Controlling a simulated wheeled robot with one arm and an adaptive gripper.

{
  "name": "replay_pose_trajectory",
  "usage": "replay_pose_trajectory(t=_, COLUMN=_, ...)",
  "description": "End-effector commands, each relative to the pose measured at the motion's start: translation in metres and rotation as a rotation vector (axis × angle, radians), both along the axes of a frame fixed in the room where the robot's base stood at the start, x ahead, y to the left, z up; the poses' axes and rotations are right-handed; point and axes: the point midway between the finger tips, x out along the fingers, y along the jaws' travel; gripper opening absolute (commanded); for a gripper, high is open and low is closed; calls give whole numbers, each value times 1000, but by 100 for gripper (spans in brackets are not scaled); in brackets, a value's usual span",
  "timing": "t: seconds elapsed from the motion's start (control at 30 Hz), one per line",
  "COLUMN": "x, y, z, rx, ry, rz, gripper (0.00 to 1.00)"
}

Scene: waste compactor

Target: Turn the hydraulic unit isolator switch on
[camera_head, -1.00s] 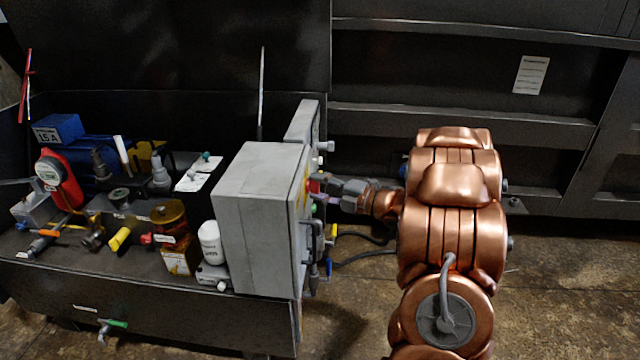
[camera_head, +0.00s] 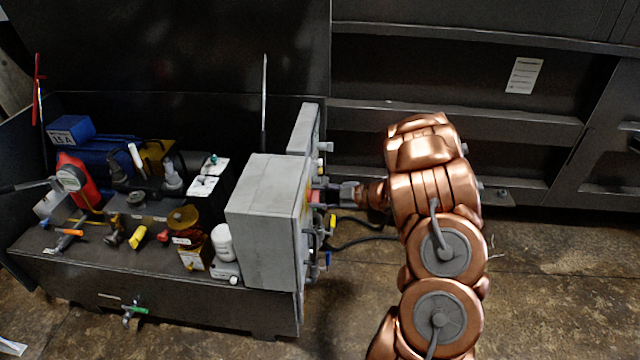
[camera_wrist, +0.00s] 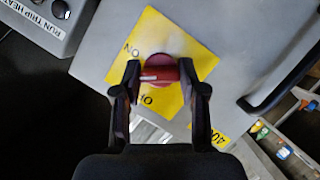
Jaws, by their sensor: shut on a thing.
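The isolator switch is a red rotary knob (camera_wrist: 160,72) on a yellow plate (camera_wrist: 150,35) on the grey box, seen in the wrist view. The plate carries ON and another marking partly hidden below the knob. A white line on the knob points left in the picture. My gripper (camera_wrist: 158,80) has its two fingers on either side of the knob, shut on it. In the head view my gripper (camera_head: 325,194) reaches the right face of the grey control box (camera_head: 262,225). There the knob is mostly hidden by the fingers.
A smaller grey box (camera_head: 303,130) stands behind the control box. Black cables (camera_head: 365,236) hang beneath my gripper. Open floor lies at right.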

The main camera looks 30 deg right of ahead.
Motion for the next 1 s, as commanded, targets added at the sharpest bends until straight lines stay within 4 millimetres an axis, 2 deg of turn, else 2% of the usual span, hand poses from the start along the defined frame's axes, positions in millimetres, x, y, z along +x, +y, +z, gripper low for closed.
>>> replay_pose_trajectory(t=0.03, x=0, y=0, z=9, rx=28, ry=27, rz=1, gripper=7)
replay_pose_trajectory(t=0.6, x=2, y=-2, z=3, rx=324, ry=373, rz=2, gripper=7)
replay_pose_trajectory(t=1.0, x=3, y=-3, z=2, rx=419, ry=482, rz=0, gripper=7)
